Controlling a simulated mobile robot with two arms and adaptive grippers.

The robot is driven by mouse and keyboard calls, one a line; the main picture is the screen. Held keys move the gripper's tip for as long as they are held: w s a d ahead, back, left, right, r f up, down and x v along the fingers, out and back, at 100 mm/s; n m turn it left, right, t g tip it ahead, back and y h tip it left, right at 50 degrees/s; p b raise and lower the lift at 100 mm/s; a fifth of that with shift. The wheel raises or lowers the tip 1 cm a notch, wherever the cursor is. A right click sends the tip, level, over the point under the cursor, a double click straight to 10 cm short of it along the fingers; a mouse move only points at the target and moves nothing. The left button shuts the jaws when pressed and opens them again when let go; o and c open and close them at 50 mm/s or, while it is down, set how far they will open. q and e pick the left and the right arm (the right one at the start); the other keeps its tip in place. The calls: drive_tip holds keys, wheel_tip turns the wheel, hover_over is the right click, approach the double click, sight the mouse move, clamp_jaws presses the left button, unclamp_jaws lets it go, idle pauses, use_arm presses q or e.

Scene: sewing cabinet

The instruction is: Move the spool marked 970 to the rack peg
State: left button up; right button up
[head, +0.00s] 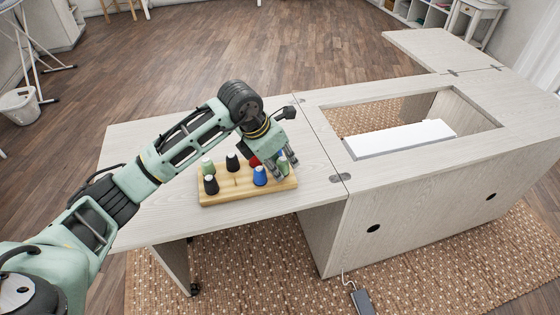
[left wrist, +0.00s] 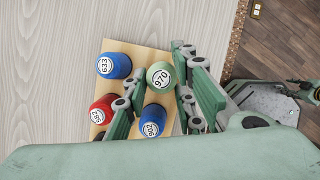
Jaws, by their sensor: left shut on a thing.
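The wooden spool rack (head: 283,185) lies on the left leaf of the cabinet top. The pale green spool marked 970 (left wrist: 160,75) is between the fingers of my left gripper (left wrist: 160,90). In the head view, my left gripper (head: 282,168) is low over the rack's right end, shut on the green spool (head: 282,160), which it partly hides. I cannot tell whether the spool is clear of the rack. A bare peg (head: 236,180) shows near the rack's middle.
Close by on the rack are a blue spool marked 633 (left wrist: 114,65), a red spool (left wrist: 102,110) and a blue spool marked 902 (left wrist: 153,120). Black spools (head: 211,185) and another green spool (head: 207,167) stand at the left. The leaf (head: 140,150) is otherwise clear.

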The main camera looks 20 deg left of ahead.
use_arm(q)
drive_tip(key=o, duration=0.9)
drive_tip(key=shift+o, duration=0.2)
drive_tip(key=v, duration=1.2)
